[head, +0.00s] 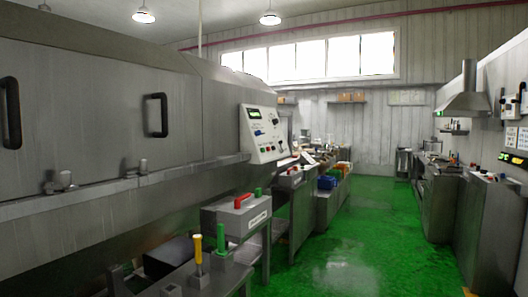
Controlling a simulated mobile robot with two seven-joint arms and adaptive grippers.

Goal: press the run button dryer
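A white sloped control panel (262,134) is mounted at the right end of a large grey metal machine (90,120) that fills the left side. The panel has a small green-lit display, a blue control and small coloured buttons, red and green among them, along its lower part. The labels are too small to read, so I cannot tell which is the run button or whether this machine is the dryer. Neither of my grippers shows in the head view.
A grey box with a red handle (243,201) and upright yellow (197,248) and green (221,240) handles stand in front of the machine. Benches with bins (328,182) extend behind. Cabinets (488,225) and a hood (464,98) line the right. The green floor (375,235) between is clear.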

